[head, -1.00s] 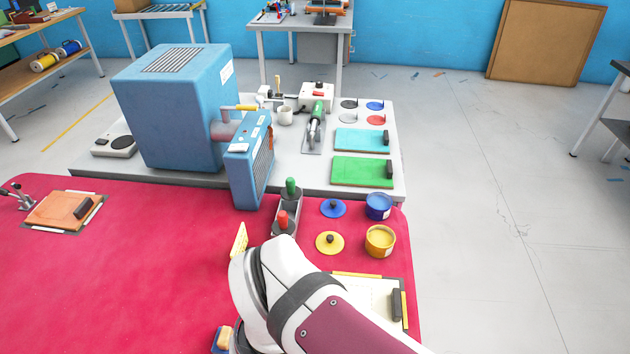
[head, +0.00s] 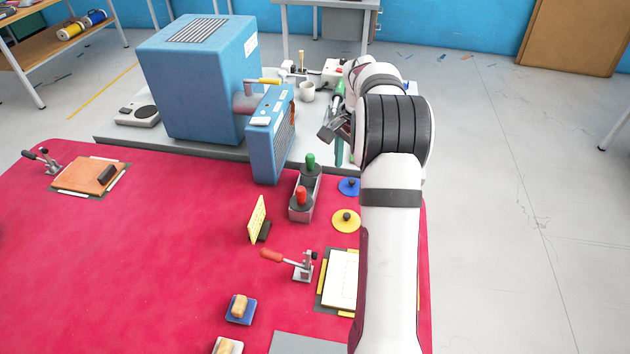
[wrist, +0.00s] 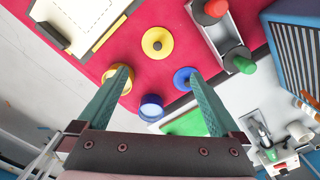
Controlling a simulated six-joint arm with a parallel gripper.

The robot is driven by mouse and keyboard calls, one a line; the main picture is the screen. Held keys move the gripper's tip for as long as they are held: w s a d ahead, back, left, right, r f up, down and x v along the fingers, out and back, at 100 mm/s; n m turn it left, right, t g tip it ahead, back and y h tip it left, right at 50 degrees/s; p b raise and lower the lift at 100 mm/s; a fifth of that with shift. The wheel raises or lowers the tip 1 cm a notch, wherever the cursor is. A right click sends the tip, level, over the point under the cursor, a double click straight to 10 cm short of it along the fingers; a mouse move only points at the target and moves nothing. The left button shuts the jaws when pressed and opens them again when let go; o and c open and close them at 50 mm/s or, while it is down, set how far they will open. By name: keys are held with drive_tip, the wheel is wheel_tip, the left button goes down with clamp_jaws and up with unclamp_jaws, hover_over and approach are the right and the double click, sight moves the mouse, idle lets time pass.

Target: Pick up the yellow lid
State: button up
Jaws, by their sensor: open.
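The yellow lid (head: 346,220) is a flat round disc with a dark knob, lying on the red tabletop just left of my arm. It also shows in the wrist view (wrist: 157,43), beyond my fingertips and a little above the gap between them. My gripper (wrist: 158,80) is open and empty, with its two green fingers spread apart. In the head view my gripper (head: 337,140) is partly hidden by my arm, above the far edge of the red table. The yellow pot (wrist: 118,80) is partly behind the left finger in the wrist view.
A blue lid (wrist: 184,78) and a blue pot (wrist: 151,107) sit near the yellow lid. A grey holder with red and green knobs (head: 305,192) stands to its upper left. A blue machine (head: 270,135) stands farther left. The red table's left part (head: 120,270) is mostly clear.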

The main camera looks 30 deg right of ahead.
sight(347, 215)
drive_tip(key=f, duration=1.6)
drive_tip(key=shift+s+a, duration=0.1)
drive_tip(key=shift+s, duration=0.15)
drive_tip(key=c, duration=1.3)
drive_tip(key=shift+c, duration=0.2)
